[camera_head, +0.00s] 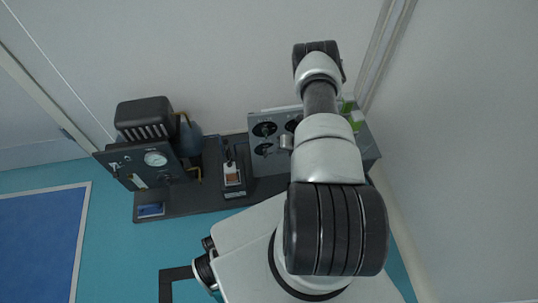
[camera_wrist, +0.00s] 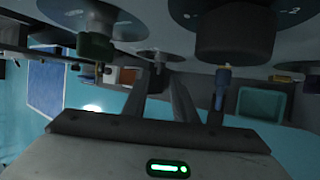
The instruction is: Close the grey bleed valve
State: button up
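No part is clearly marked as the grey bleed valve. The grey panel box (camera_head: 262,170) at the back carries several round black knobs (camera_head: 264,129), partly hidden behind my arm. In the wrist view, a large dark grey knob (camera_wrist: 235,32) on a round dial is close at the top. A greenish-grey knob (camera_wrist: 96,42) is at upper left, and a small fitting (camera_wrist: 158,60) shows farther off between them. My gripper (camera_wrist: 160,88) is below these knobs, its dark fingers apart with a gap between them. I see nothing held. The head view hides my fingertips behind my arm.
A dark panel with a white gauge (camera_head: 155,159) stands at left on the dark bench base (camera_head: 200,196). A small device (camera_head: 233,176) sits between it and the grey box. A blue-and-brass fitting (camera_wrist: 222,82) and green tray (camera_wrist: 262,103) are right of my fingers. Open floor lies left.

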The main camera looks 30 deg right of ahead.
aim_at(266, 154)
jog(key=b+x, duration=0.1)
jog(key=x, duration=0.5)
jog(key=shift+w+a+f+b, duration=0.1)
jog(key=shift+w+b, duration=0.05)
jog(key=shift+b, duration=0.2)
grip_shut()
